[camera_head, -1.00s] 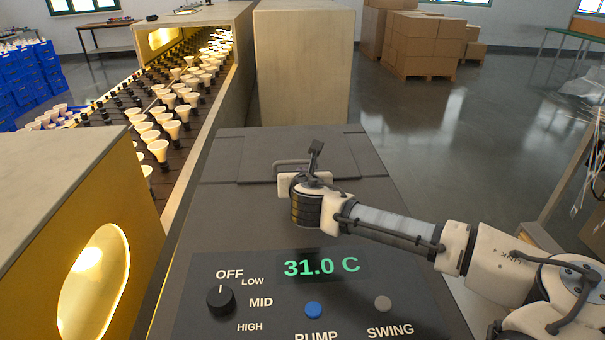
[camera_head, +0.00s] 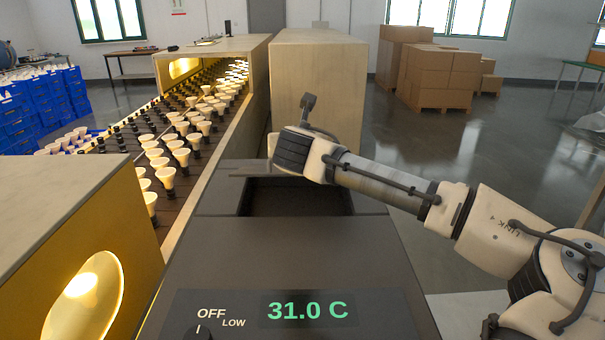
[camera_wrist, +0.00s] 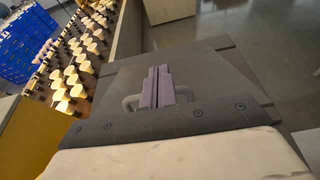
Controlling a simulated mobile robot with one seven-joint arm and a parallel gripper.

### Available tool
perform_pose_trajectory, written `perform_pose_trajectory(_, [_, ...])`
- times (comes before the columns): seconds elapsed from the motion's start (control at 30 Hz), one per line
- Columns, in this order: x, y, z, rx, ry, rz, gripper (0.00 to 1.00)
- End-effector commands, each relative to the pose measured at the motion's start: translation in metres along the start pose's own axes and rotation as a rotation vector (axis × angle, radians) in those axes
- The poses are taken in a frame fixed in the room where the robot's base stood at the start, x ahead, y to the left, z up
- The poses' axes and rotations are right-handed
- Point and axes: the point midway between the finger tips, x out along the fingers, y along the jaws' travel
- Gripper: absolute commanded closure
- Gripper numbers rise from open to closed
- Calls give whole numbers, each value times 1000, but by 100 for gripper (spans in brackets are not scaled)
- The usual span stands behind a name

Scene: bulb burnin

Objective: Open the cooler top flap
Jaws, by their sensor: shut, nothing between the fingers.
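The grey cooler (camera_head: 300,250) stands in front of me with a dark rectangular opening (camera_head: 295,197) in its top. The top flap (camera_head: 252,169) is lifted above this opening, seen almost edge-on in the head view and partly hidden by my arm. In the wrist view the flap (camera_wrist: 215,82) fills the middle, with its looped handle (camera_wrist: 130,103). My gripper (camera_wrist: 160,87) is shut and empty, its fingers together over the middle of the handle. Whether they touch it I cannot tell. In the head view the fingertips are hidden behind my wrist.
A lit conveyor with several bulbs (camera_head: 180,150) runs along the left, beside a yellow-sided housing (camera_head: 85,260). A beige cabinet (camera_head: 320,90) stands just behind the cooler. Stacked cartons (camera_head: 440,75) stand far back. The floor to the right is open.

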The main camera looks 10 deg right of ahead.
Motion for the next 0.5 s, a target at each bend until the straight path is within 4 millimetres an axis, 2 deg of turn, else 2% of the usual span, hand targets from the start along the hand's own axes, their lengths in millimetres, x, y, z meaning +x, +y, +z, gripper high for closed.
perform_pose_trajectory(0.03, [5, 1, 14, 3, -2, 1, 100])
perform_pose_trajectory(0.13, [11, 1, 28, 2, 0, 1, 100])
perform_pose_trajectory(0.5, [11, 1, 27, -1, 0, 1, 100])
